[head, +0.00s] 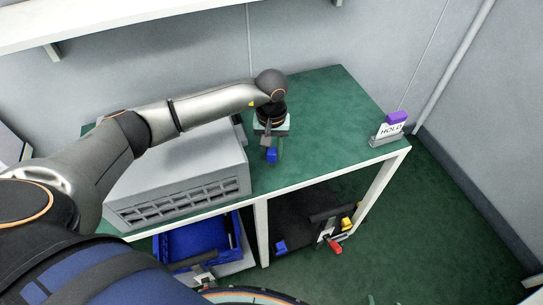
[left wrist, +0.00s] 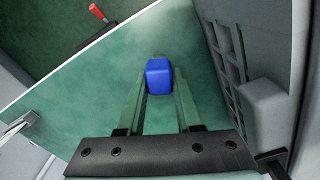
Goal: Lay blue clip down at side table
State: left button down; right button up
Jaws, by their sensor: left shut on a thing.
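The blue clip (head: 271,155) shows as a small blue block at the lower end of my left gripper (head: 274,151). In the left wrist view the blue clip (left wrist: 158,75) sits between the tips of the two greenish fingers of my left gripper (left wrist: 158,84), which is shut on it. The side table (head: 325,110) has a green top and white frame. The clip is over the table's front part, right of a grey box; I cannot tell whether it touches the top. My right gripper is not in view.
A grey slotted box (head: 185,170) fills the table's left part, close to my left gripper. A HOLD sign (head: 390,130) with a purple top stands at the right corner. The green top between is clear. A blue bin (head: 195,243) is below.

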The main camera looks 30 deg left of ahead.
aim_at(271, 158)
pick_arm(q)
notch_tip(271, 158, down, 2)
jog(key=shift+f+p, duration=0.25)
jog(key=shift+p, duration=0.1)
jog(key=shift+w+f, duration=0.1)
jog(key=shift+f, duration=0.25)
jog(key=shift+f+b, duration=0.25)
jog(key=shift+b, duration=0.05)
jog(key=c, duration=0.6)
grip_release()
jog(key=shift+r, duration=0.1)
